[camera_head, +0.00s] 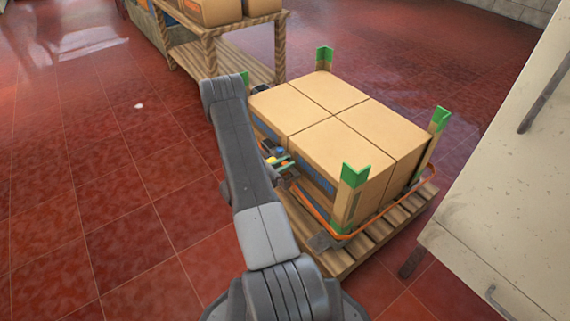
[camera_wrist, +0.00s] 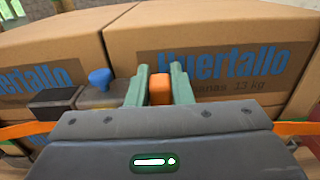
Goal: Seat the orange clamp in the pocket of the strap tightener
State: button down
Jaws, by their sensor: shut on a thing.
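The orange clamp (camera_wrist: 160,90) is between the two green fingers of my gripper (camera_wrist: 160,69), which is shut on it in front of the cartons. The strap tightener (camera_wrist: 98,98) is just left of the fingers in the wrist view, a grey body with a blue knob and a dark block at its left. Its pocket is not clearly visible, and I cannot tell whether the clamp touches the tightener. In the head view, my gripper (camera_head: 284,163) is at the cartons' left side, small and partly hidden by my arm.
Four cartons (camera_head: 325,110) stand on a wooden pallet (camera_head: 385,225) with green-topped corner posts (camera_head: 355,176). An orange strap (camera_wrist: 297,128) runs around the load. A wooden rack (camera_head: 235,65) stands behind, a pale cabinet (camera_head: 500,190) at right.

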jog(key=shift+f+b, duration=0.3)
jog(key=shift+f, duration=0.05)
dwell(0.4)
jog(key=c, duration=1.2)
grip_release()
jog(key=p+v, duration=0.3)
jog(key=v, duration=1.1)
jog(key=shift+w+d, duration=0.1)
jog(key=shift+d, duration=0.05)
jog(key=b+x, duration=0.1)
jog(key=x, duration=0.5)
jog(key=shift+d, duration=0.2)
jog(key=shift+w, duration=0.1)
